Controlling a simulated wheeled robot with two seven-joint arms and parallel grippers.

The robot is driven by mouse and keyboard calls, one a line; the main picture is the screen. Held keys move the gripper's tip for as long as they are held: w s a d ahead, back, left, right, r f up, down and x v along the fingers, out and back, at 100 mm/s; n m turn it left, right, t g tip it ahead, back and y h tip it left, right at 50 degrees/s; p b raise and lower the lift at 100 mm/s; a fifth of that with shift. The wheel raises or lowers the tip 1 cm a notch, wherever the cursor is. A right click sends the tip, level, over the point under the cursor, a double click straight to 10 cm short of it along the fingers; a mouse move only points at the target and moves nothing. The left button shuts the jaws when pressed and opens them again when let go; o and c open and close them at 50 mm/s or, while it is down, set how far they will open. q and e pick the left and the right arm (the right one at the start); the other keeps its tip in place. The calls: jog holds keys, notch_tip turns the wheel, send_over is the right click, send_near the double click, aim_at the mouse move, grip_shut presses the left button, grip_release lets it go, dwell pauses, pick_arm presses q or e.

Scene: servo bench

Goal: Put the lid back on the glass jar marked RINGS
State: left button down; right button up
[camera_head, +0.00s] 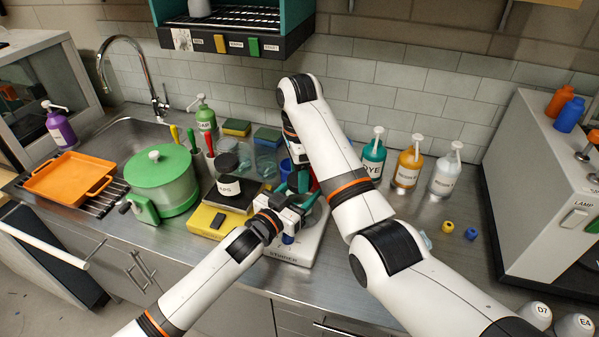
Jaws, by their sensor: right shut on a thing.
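My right gripper (302,182) points down above the stirrer plate, behind my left gripper. It is shut on something that I cannot make out, because the fingers and my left gripper cover it. My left gripper (296,205) is over the same plate, close in front of the right one; its fingertips overlap with other things, so I cannot tell if it is open. A clear glass vessel (265,163) stands just left of the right gripper. I cannot read the word RINGS on any jar, and I cannot pick out its lid.
The stirrer plate (291,252) lies under both grippers. A dark-lidded jar (228,187), a yellow box (205,221) and a green-lidded pot (163,185) stand to the left. Pump bottles (409,165) stand at the back right. Small yellow and blue pieces (447,227) lie on the open bench.

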jog(key=shift+m, duration=1)
jog(key=o, duration=0.9)
jog(key=shift+o, duration=0.2)
notch_tip(320, 180, up, 2)
jog(key=shift+w+d, duration=0.15)
jog(key=shift+r, duration=1.25)
jog(key=shift+c, duration=0.3)
